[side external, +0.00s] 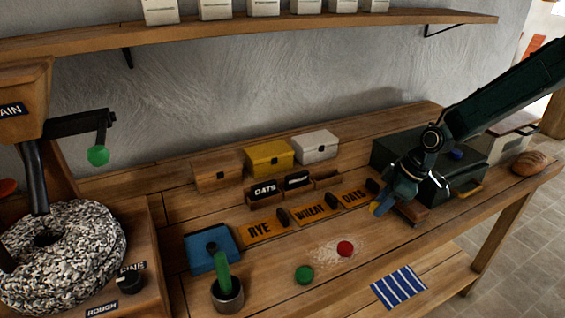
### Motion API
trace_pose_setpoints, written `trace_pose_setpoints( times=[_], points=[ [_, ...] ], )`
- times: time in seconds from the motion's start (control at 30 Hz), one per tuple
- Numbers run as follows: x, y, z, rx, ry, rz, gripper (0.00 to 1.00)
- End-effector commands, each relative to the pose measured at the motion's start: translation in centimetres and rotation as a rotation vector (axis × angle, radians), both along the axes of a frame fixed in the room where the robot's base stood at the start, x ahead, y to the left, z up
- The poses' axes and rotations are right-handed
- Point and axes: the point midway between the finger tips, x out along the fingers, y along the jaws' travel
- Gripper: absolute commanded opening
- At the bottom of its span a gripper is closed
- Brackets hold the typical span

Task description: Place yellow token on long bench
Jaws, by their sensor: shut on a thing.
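My gripper (385,203) is above the right-centre of the long wooden bench (385,243), beside the OATS plate. It is shut on the yellow token (376,209), which shows as a small yellow patch at the fingertips. The fingers hide part of it, and I cannot tell whether it touches the bench. A red token (345,248) lies on a pale dusty patch of the bench, with a green token (304,274) to its left. A blue token (456,154) is on top of the dark green box (400,148).
Orange RYE (262,231), WHEAT (310,213) and OATS (354,197) plates line the bench. Behind them are wooden, yellow (269,158) and white boxes. A cup (227,294), blue box (211,250) and millstone (62,257) are left, a striped cloth (398,287) front, bread (529,163) right.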

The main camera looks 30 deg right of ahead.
Motion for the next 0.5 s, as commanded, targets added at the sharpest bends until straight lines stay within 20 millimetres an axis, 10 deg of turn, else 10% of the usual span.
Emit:
trace_pose_setpoints(
  times=[0.5],
  points=[
    [0.0,0.0,-3.9,0.001,0.001,0.0,0.11]
  ],
)
